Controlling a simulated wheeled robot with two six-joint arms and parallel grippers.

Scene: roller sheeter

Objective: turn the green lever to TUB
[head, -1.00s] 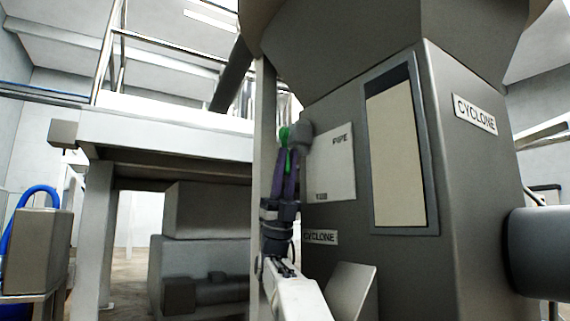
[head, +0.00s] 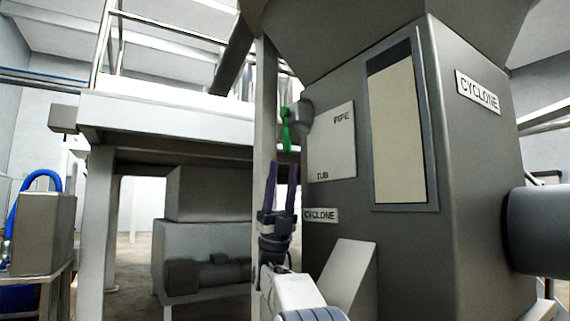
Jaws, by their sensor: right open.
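The green lever (head: 287,130) sits on a grey round hub (head: 303,115) at the left edge of the cyclone's label plate (head: 332,142). The lever hangs downward, its lower end near the height of the TUB mark (head: 322,177); the PIPE mark (head: 341,117) is at the plate's top. My right gripper (head: 282,168) is below the lever with two purple fingers pointing up and apart. It is open and empty, with a visible gap between its fingertips and the lever's lower end. My left gripper is not in view.
The grey cyclone body (head: 450,150) fills the right side. A pale post (head: 264,100) stands just left of the lever. A sloped metal plate (head: 345,275) juts out beside my right arm. A platform (head: 170,125) stands at the left.

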